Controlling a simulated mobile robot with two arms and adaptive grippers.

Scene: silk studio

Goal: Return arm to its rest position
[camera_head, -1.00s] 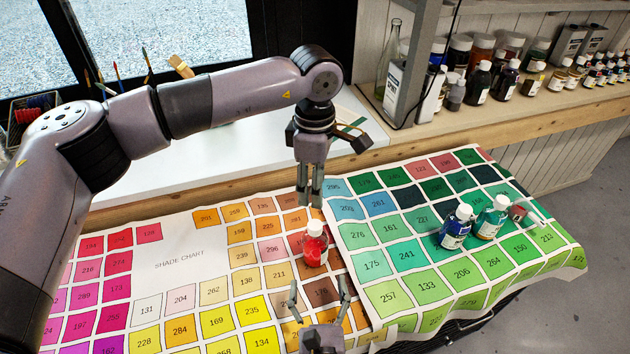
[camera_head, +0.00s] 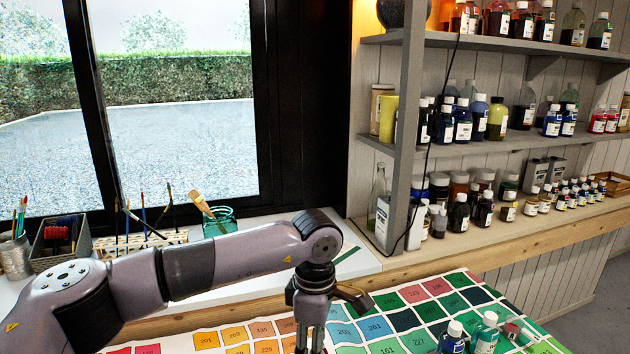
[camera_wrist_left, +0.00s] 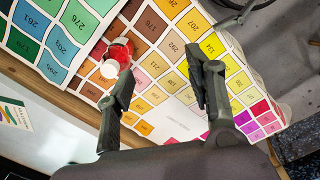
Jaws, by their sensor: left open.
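My left arm comes in from the left in the head view, bent over the table, with its gripper (camera_head: 312,335) hanging down and cut off by the bottom edge. In the left wrist view the left gripper's fingers (camera_wrist_left: 160,65) are spread, with nothing between them. The shade chart cloth (camera_wrist_left: 170,62) lies below them. A red paint bottle with a white cap (camera_wrist_left: 117,52) stands on the chart beside one finger. A dark part at the top edge of the wrist view may be my right gripper; its fingers are not clear.
A blue bottle (camera_head: 453,338) and a green bottle (camera_head: 486,333) stand on the chart at lower right. Shelves (camera_head: 480,150) full of bottles stand at the right. Brushes, a grey bin (camera_head: 60,240) and a teal holder (camera_head: 220,222) sit on the windowsill behind my left arm.

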